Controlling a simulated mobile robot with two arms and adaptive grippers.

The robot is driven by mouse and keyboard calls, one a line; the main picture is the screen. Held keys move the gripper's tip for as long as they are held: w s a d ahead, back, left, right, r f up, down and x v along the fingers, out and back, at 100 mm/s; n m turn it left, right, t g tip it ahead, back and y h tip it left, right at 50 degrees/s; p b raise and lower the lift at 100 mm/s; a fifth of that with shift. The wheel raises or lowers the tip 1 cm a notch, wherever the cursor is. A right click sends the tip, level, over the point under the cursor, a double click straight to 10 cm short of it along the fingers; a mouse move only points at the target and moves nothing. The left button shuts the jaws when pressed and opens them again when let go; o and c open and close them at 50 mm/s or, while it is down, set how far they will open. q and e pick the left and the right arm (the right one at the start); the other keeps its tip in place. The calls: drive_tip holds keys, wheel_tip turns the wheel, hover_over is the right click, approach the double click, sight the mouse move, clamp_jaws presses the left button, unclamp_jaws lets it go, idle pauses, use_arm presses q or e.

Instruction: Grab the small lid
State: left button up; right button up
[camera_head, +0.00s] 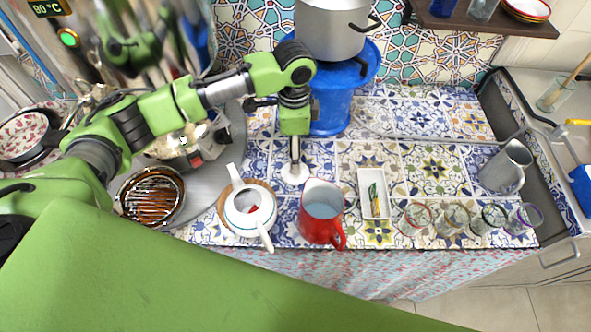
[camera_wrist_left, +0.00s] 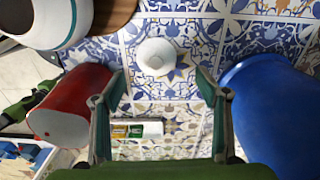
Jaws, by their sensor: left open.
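The small white lid (camera_head: 295,174) lies on the patterned tiles between the blue bucket and the red pitcher. In the left wrist view the round lid (camera_wrist_left: 157,57) shows whole, with a small pale knob on top. My left gripper (camera_head: 295,148) points down over the lid in the head view. In the left wrist view my left gripper (camera_wrist_left: 160,77) is open, with its two fingers apart to either side of the lid's line and nothing between them. Whether the fingers touch the tiles is hard to tell. My right gripper is not in view.
A red pitcher (camera_head: 318,226) and a white teapot (camera_head: 243,217) stand in front of the lid. The blue bucket (camera_head: 331,111) with a metal pot (camera_head: 330,38) stands behind it. A white tray (camera_head: 366,207) and several glasses (camera_head: 453,218) are to the right.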

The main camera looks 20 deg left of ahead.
use_arm(q)
wheel_tip(320, 180, down, 2)
drive_tip(key=shift+f, duration=0.8)
drive_tip(key=f, duration=0.1)
drive_tip(key=f+p, duration=0.1)
drive_tip(key=f, duration=0.1)
drive_tip(key=shift+s+d+f, duration=0.2)
drive_tip(key=shift+s+f, duration=0.05)
drive_tip(key=shift+s, duration=0.1)
drive_tip(key=shift+f, duration=0.55)
drive_tip(key=c, duration=1.1)
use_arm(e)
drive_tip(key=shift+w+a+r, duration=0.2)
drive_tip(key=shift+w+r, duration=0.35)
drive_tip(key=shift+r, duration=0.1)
